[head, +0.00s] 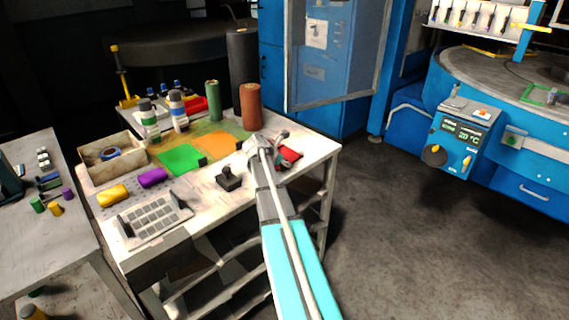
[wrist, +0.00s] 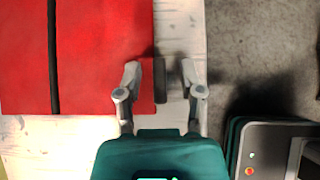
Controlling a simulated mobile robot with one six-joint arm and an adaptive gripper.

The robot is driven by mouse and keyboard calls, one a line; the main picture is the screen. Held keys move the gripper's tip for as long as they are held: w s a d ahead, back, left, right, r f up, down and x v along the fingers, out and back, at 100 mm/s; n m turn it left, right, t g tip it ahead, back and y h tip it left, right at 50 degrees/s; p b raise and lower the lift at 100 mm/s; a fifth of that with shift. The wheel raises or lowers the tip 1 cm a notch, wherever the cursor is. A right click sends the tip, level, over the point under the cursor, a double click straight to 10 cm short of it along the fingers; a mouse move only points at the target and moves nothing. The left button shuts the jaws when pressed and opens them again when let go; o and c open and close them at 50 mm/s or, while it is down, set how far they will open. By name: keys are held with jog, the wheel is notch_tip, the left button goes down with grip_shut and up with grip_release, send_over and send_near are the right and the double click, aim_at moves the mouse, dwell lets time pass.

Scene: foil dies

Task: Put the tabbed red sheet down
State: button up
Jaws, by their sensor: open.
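The red sheet (head: 290,153) lies at the right end of the worktable, partly hidden behind my gripper. In the wrist view the red sheet (wrist: 105,60) fills the upper left, with a dark stripe across it. Its black tab (wrist: 159,80) stands at its right edge. My gripper (wrist: 160,75) is open, with one finger on each side of the tab and a gap showing to each. In the head view my gripper (head: 275,143) is over the table's right end.
On the worktable (head: 210,205), a green sheet (head: 182,159) and an orange sheet (head: 222,145) lie to the left. A black block with a knob (head: 229,179) stands in front. A brown cylinder (head: 250,107) stands behind.

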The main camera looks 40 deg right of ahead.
jog(key=w+p+v, duration=0.1)
jog(key=p+v, duration=0.7)
jog(key=v, duration=0.3)
jog(key=shift+s+a+r, duration=0.2)
jog(key=shift+s+r, duration=0.1)
jog(key=shift+s, duration=0.15)
dwell(0.5)
jog(key=s+a+f+m+y, duration=0.1)
jog(key=s+a+m+y, duration=0.2)
jog(key=a, duration=0.8)
jog(key=s+a+f+m+y, duration=0.2)
jog(key=s+a+m, duration=0.5)
jog(key=a, duration=0.5)
jog(key=s+a+f+m+g+y, duration=0.1)
jog(key=s+a+m+y, duration=0.3)
jog(key=a+m, duration=0.5)
jog(key=s+a+f, duration=0.1)
jog(key=s+a, duration=0.1)
jog(key=a, duration=0.1)
jog(key=shift+f, duration=0.25)
